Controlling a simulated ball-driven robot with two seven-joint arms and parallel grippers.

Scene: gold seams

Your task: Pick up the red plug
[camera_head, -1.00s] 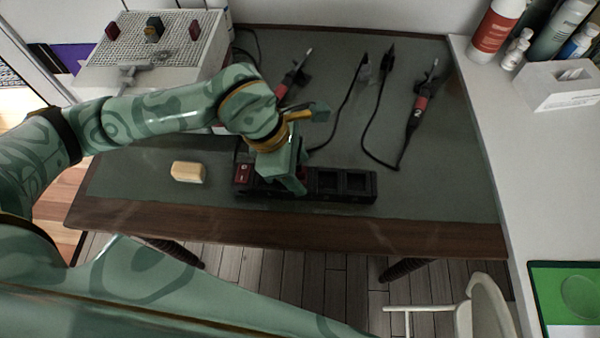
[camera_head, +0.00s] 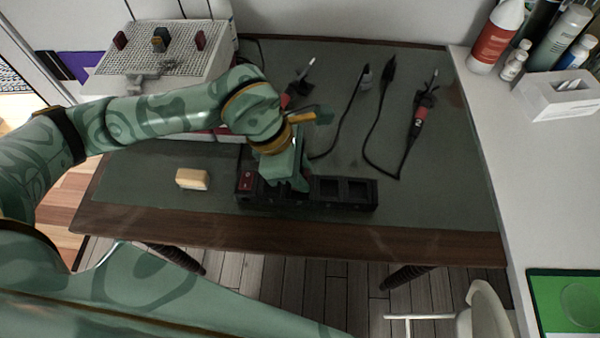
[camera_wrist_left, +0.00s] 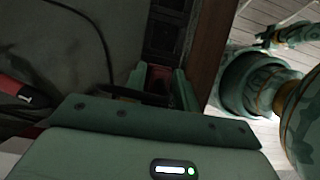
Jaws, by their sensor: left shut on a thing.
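My left gripper (camera_head: 292,186) is over the middle of the black power strip (camera_head: 345,205) and points down at it. In the left wrist view its two fingers (camera_wrist_left: 159,85) are shut on a dark red thing, the red plug (camera_wrist_left: 158,76), which sits between them at the strip. In the head view the gripper hides the plug. I cannot tell whether the plug is still in its socket. My right gripper is not in view.
A red switch (camera_head: 246,182) is at the strip's left end. A pale yellow block (camera_head: 192,179) lies to its left. Cabled tools, one a red-and-black tool (camera_head: 417,120), lie behind. A grey perforated box (camera_head: 160,65) stands at the back left.

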